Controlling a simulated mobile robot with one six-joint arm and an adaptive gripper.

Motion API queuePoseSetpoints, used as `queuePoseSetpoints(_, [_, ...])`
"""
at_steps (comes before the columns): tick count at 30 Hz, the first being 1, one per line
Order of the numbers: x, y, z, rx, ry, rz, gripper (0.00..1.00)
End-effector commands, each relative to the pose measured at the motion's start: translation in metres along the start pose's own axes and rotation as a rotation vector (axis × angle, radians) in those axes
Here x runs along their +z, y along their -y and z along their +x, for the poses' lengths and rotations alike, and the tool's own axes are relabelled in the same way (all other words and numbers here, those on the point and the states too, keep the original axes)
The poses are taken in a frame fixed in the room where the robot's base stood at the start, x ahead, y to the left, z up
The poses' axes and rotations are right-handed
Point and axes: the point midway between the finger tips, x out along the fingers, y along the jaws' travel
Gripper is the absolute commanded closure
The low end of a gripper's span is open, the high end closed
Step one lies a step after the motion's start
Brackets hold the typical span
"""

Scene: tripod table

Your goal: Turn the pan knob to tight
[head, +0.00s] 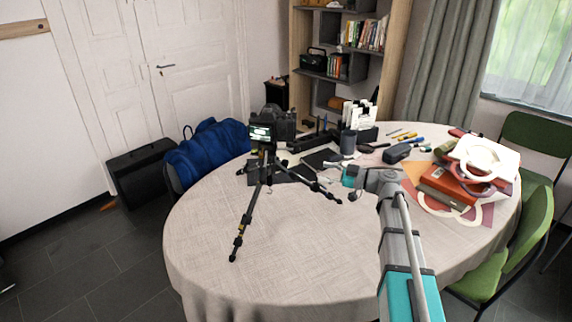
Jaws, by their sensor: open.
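A small black tripod (248,217) stands upright on the table (315,250) with its legs spread. A black camera (280,122) with a lit screen is mounted on top. The pan knob is too small to make out at the tripod head below the camera. My gripper (329,173) is to the right of the tripod and lower in the picture than the camera. Its fingers are open and point left towards the tripod. They look apart from it and hold nothing that I can see.
Behind the gripper are a dark cup (348,142), a black case (397,153) and pens. Books (447,186) with white rings are stacked at the right. A blue jacket (208,150) hangs on a chair at the left. The table's front is clear.

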Motion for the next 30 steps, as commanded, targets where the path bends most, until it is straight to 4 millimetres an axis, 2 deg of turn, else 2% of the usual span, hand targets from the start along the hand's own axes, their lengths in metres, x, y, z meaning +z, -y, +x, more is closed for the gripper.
queuePoseSetpoints(5, [0.000, 0.000, 0.011, -0.001, 0.000, 0.001, 0.32])
queuePoseSetpoints(11, [0.000, 0.000, 0.034, -0.002, 0.000, 0.001, 0.32])
queuePoseSetpoints(30, [0.000, -0.001, 0.120, -0.001, 0.000, 0.001, 0.32])
